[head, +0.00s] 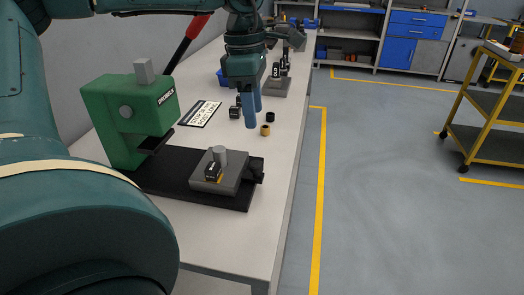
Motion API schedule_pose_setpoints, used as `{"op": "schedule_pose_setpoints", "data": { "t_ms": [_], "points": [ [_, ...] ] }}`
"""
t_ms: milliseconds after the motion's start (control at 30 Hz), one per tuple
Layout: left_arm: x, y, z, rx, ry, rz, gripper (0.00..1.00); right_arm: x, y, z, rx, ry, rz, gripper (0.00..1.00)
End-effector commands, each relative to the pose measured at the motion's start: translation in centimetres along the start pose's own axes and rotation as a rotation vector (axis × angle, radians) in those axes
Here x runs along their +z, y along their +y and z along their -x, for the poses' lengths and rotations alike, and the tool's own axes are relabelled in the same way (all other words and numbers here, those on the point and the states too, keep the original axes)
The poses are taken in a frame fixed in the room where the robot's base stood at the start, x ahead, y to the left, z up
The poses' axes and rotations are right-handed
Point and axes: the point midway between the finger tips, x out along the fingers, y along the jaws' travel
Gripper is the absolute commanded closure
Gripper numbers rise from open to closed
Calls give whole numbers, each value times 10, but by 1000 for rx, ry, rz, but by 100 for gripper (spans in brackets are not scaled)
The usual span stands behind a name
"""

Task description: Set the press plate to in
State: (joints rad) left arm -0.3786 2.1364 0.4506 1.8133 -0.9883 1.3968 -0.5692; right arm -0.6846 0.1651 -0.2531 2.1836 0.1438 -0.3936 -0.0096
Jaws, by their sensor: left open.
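The green press (125,110) stands at the left of the bench on a long black base (168,185). The grey press plate (237,170) sits at the right end of this base, out to the right of the press head. A small grey cylinder (220,156) and a small black block with an orange edge (212,172) are on the plate, and a black knob (257,173) is at its right end. My left gripper (253,115) is open, fingers pointing down, above the bench beyond the plate. My right gripper is not in view.
A small brass ring (265,130), a black ring (270,117) and a small dark block (234,112) are near my left gripper. A sign (200,113) lies behind the plate. A second grey device (277,86) stands farther back. The aisle floor right of the bench is clear.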

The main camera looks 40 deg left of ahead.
Motion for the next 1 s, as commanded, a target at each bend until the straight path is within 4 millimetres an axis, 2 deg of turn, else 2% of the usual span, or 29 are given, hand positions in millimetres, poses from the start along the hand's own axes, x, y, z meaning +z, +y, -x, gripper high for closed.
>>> {"op": "schedule_pose_setpoints", "data": {
  "t_ms": [100, 267, 367, 700, 833, 1000],
  "points": [
    [7, -4, -1, 20, 79, -53, 51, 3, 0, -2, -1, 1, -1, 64],
    [8, -6, -9, 22, 97, -65, 51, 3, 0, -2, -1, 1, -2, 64],
    [6, -6, -23, 20, 96, -64, 51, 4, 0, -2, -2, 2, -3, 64],
    [-1, -4, -94, 18, 96, -62, 51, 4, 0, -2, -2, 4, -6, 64],
    [-2, -3, -113, 20, 94, -61, 51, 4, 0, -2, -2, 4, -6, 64],
    [-4, -2, -128, 22, 92, -61, 51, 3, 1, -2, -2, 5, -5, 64]
  ]
}}
